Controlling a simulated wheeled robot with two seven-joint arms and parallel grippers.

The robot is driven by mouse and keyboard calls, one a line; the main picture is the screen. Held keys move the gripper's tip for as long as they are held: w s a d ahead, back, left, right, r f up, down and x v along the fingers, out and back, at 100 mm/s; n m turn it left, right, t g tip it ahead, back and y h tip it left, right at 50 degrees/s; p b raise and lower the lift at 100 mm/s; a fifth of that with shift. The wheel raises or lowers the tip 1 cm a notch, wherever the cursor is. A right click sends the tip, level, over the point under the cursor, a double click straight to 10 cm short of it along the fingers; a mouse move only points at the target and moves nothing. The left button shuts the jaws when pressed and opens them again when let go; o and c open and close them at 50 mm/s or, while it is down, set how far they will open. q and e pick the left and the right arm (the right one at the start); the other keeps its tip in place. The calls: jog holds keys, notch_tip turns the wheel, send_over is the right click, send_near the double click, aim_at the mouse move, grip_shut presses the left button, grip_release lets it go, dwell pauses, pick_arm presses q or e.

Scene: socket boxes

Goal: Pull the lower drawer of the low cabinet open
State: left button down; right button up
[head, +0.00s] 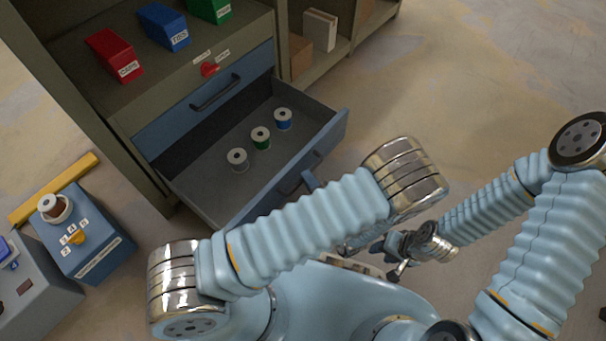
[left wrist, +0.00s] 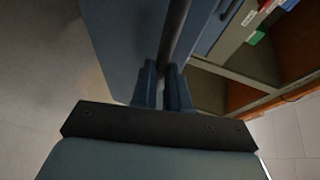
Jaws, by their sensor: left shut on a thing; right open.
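The lower drawer (head: 335,125) of the low cabinet (head: 125,118) stands pulled well out, its inside in view. Its dark bar handle (head: 292,188) is on the blue front, partly hidden by my left arm. My left gripper (head: 308,180) is at this handle, mostly hidden behind the arm. In the left wrist view the two blue fingers of my left gripper (left wrist: 163,88) are closed on the dark bar of the handle (left wrist: 175,35). My right gripper (head: 396,262) is open and empty, low at the right of centre, away from the cabinet.
Several spools (head: 260,137) stand in the drawer. The upper drawer (head: 205,100) is shut, with a red knob (head: 209,69) above it. Red (head: 115,55), blue (head: 165,26) and green boxes sit on the shelf. A blue switch box (head: 85,240) stands at left.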

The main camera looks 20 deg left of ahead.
pick_arm(q)
jog(key=shift+s+d, duration=0.1)
jog(key=shift+d, duration=0.1)
pick_arm(e)
jog(key=shift+d, duration=0.1)
pick_arm(q)
jog(key=c, duration=1.1)
grip_release()
